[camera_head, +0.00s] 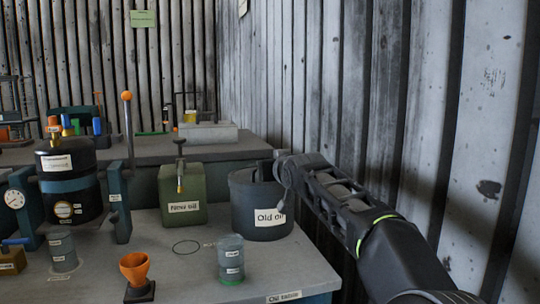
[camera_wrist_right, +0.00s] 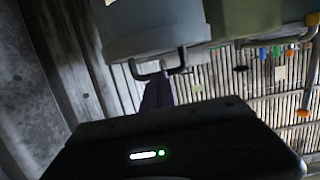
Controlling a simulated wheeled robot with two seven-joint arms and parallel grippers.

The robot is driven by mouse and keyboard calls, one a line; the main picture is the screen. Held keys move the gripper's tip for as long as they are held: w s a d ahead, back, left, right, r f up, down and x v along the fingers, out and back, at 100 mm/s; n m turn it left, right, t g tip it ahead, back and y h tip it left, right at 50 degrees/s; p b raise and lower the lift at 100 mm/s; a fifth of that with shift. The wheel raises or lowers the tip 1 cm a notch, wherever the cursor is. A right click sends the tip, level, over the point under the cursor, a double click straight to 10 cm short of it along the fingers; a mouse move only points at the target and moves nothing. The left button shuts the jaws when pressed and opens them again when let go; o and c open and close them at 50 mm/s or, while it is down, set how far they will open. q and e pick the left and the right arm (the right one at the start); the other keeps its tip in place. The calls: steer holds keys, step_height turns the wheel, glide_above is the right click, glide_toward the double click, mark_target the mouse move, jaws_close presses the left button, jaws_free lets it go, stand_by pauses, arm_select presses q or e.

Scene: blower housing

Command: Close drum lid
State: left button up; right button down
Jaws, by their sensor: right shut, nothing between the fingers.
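The drum labelled "Old oil" (camera_head: 248,208) is a dark grey cylinder standing upright on the bench, right of the green can. My right arm comes in from the lower right, and its gripper (camera_head: 282,172) is at the drum's upper right rim, covering part of it. The lid's position cannot be told clearly. In the right wrist view the picture is upside down; the drum (camera_wrist_right: 145,35) is at the top with a dark bracket-like handle (camera_wrist_right: 160,70). My right gripper (camera_wrist_right: 157,92) is shut, empty, close to that handle; contact is unclear. My left gripper is out of view.
A green can (camera_head: 182,190) stands left of the drum. A small grey container (camera_head: 231,262), an orange funnel (camera_head: 134,266) and a thin ring (camera_head: 186,247) are on the bench in front. A black tank (camera_head: 70,180) is at left. A corrugated wall (camera_head: 340,70) closes the right side.

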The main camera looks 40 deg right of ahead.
step_height(320, 180, up, 3)
steer(key=shift+r+p, duration=0.1)
steer(key=shift+p, duration=1.05)
arm_select(q)
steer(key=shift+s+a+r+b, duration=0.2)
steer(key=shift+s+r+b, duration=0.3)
steer(key=shift+b, duration=0.35)
arm_select(e)
steer(key=s+a+f, duration=0.4)
steer(key=s, duration=0.4)
steer(key=shift+a+f, duration=0.25)
steer(key=shift+f, duration=0.05)
steer(key=shift+s, duration=0.1)
